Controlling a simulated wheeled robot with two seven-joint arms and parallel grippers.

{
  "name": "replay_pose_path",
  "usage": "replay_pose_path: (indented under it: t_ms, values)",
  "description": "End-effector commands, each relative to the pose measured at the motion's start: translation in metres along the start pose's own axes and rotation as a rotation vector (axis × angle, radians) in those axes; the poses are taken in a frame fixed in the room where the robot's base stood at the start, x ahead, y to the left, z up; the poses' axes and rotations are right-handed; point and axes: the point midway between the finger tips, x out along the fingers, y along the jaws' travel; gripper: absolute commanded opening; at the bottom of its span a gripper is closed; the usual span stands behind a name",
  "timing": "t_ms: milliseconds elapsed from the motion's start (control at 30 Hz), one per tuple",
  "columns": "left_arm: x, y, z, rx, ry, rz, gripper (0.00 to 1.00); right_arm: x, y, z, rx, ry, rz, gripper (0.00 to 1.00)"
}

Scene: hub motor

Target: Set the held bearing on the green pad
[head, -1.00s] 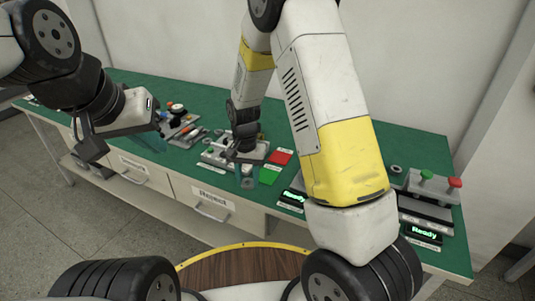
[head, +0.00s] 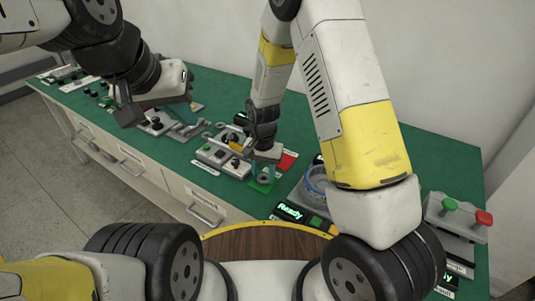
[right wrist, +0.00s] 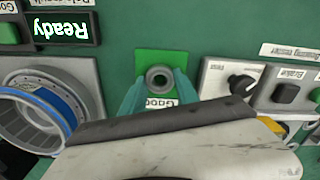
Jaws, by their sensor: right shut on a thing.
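The bearing (right wrist: 158,77) is a small grey ring with a dark centre, between the fingertips of my right gripper (right wrist: 155,90). It also shows in the head view (head: 264,180). The green pad (right wrist: 148,58) lies directly under it, with a "Good" label partly hidden by the bearing and gripper. In the head view the pad (head: 260,188) shows around the bearing. I cannot tell whether the bearing touches the pad. My right gripper (head: 265,170) is shut on it, pointing down. My left gripper (head: 182,112) hangs above the table's left part; its finger gap is unclear.
A red pad (head: 288,161) lies just behind the green one. In the wrist view, a grey fixture holding a blue-ringed motor part (right wrist: 42,110) stands left, and a panel with dark knobs (right wrist: 238,84) stands right. A "Ready" display (right wrist: 57,30) is at upper left.

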Motion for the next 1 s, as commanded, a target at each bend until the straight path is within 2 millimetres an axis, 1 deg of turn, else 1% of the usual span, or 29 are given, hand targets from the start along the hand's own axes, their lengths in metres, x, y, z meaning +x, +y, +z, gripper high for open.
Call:
replay_pose_path:
  t_ms: [167,300,333,400,433,767,867,1000]
  values:
    - [0.0,0.0,0.0,0.0,0.0,0.0,0.0,-0.001,-0.001,0.0,0.0,0.001,-0.001,0.0]
    - [0.0,0.0,0.0,0.0,0.0,0.0,0.0,0.003,0.0,0.0,0.0,0.0,0.0,0.0]
    - [0.0,0.0,0.0,0.0,0.0,0.0,0.0,0.002,0.0,0.0,0.0,0.001,-0.001,0.43]
    - [0.0,0.0,0.0,0.0,0.0,0.0,0.0,0.002,0.0,0.0,0.0,0.001,-0.001,0.57]
    - [0.0,0.0,0.0,0.0,0.0,0.0,0.0,0.002,0.0,0.0,0.0,0.001,-0.001,0.59]
    - [0.0,0.0,0.0,0.0,0.0,0.0,0.0,0.0,-0.001,-0.001,0.0,0.002,-0.002,0.59]
    - [0.0,0.0,0.0,0.0,0.0,0.0,0.0,-0.009,-0.001,-0.001,0.0,0.004,-0.004,0.59]
    - [0.0,0.0,0.0,0.0,0.0,0.0,0.0,-0.035,-0.002,-0.001,0.0,0.006,-0.005,0.59]
